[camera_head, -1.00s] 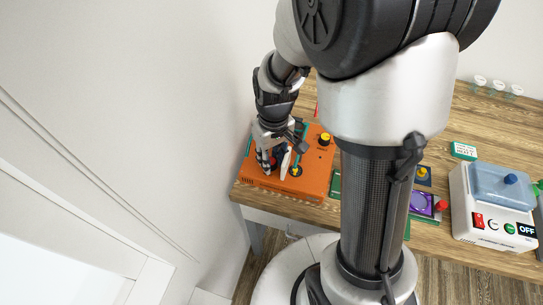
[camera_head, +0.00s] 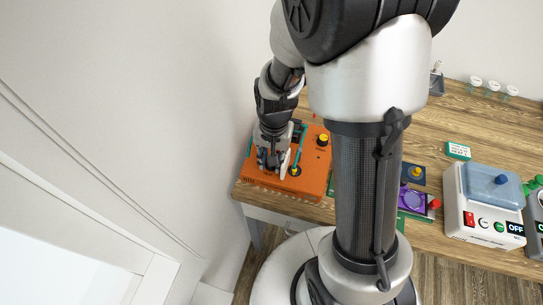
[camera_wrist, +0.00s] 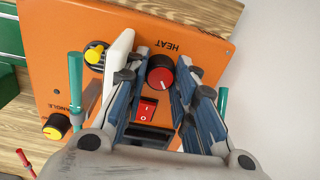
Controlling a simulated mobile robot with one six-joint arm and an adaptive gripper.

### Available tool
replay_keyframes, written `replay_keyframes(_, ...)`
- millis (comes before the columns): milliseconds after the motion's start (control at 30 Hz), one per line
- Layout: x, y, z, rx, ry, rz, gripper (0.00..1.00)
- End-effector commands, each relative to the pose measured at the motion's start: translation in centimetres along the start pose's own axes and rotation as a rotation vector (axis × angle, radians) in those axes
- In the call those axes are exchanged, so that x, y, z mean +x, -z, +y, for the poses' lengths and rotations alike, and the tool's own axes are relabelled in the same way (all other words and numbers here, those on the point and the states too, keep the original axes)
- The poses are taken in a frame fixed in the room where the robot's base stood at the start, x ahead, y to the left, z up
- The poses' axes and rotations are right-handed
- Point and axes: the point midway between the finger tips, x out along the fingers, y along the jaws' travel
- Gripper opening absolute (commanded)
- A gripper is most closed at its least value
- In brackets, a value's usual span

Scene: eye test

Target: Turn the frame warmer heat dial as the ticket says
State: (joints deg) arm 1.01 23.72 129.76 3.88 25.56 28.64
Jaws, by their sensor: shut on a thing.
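The frame warmer is an orange box (camera_head: 258,181) at the table's left end in the head view; its orange top also fills much of the wrist view (camera_wrist: 190,25). Its heat dial (camera_wrist: 161,73), red-faced with a black skirt, sits beside the upside-down word HEAT. My gripper (camera_wrist: 165,80) is shut on this dial, with blue-padded fingers on both sides of it. In the head view my gripper (camera_head: 272,164) hides the dial. The ticket may be the small green-edged card (camera_head: 459,150) on the table; its text is too small to read.
A red rocker switch (camera_wrist: 146,110) lies close below the dial. A white slab (camera_wrist: 118,60) stands against the left finger. Yellow knobs (camera_wrist: 95,53) and (camera_wrist: 55,127) and green posts (camera_wrist: 75,90) are near. A white machine (camera_head: 488,220) stands at the right.

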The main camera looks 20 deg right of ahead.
Motion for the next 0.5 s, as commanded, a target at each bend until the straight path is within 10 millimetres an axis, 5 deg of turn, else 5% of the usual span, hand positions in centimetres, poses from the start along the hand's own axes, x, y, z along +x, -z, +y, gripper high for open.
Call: replay_keyframes(500, -0.05, 0.09, -0.05, 0.095, 0.002, 0.006, 0.02)
